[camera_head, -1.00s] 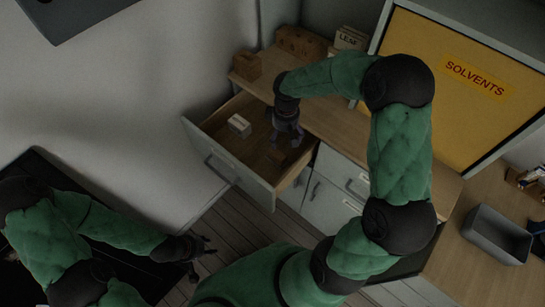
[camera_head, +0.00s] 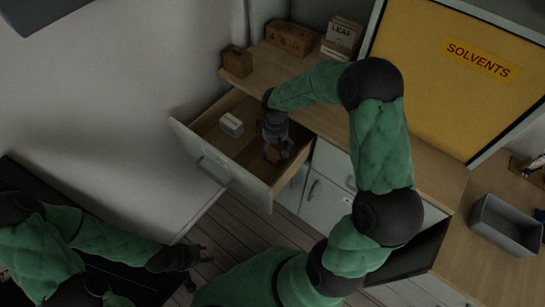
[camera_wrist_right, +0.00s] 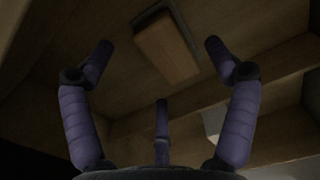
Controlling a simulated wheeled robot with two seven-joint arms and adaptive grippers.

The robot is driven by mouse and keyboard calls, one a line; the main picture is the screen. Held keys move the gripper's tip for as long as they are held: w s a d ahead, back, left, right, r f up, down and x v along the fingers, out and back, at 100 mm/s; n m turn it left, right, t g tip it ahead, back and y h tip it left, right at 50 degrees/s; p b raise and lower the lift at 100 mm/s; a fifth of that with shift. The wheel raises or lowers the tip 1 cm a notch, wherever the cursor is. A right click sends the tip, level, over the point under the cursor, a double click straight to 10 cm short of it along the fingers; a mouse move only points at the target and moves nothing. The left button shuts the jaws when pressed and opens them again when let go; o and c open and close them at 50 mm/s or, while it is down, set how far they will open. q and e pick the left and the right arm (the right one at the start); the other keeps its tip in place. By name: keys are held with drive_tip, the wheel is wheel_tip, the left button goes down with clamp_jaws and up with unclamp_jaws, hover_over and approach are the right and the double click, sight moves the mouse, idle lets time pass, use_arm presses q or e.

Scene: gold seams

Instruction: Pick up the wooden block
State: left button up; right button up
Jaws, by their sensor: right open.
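The wooden block (camera_wrist_right: 167,47) shows in the right wrist view as a plain tan block on the drawer floor, beyond and between the spread fingers. The fingers do not appear to touch it. My right gripper (camera_wrist_right: 158,78) is open and empty. In the head view my right gripper (camera_head: 277,153) points down into the open drawer (camera_head: 222,170), near its right end, and mostly hides the block. My left gripper (camera_head: 203,264) is at the lower left, away from the drawer, with its fingers apart and nothing seen between them.
A small white box (camera_head: 231,124) lies in the drawer, left of my right gripper. The drawer walls close in around that gripper. A wooden box (camera_head: 237,61), a longer wooden crate (camera_head: 289,38) and a box marked LEAF (camera_head: 342,36) stand on the counter. A grey bin (camera_head: 505,226) is at right.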

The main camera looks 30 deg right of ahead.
sight(274, 150)
wheel_tip(274, 150, down, 4)
drive_tip(key=shift+w+r+b, duration=0.1)
drive_tip(key=shift+r+b, duration=0.15)
drive_tip(key=shift+b, duration=0.4)
drive_tip(key=c, duration=1.3)
drive_tip(key=shift+o, duration=0.2)
wheel_tip(274, 150, up, 10)
drive_tip(key=p, duration=0.4)
drive_tip(key=shift+r, duration=0.1)
drive_tip(key=o, duration=0.6)
drive_tip(key=c, duration=0.5)
drive_tip(key=shift+o, duration=0.2)
drive_tip(key=shift+r, duration=0.1)
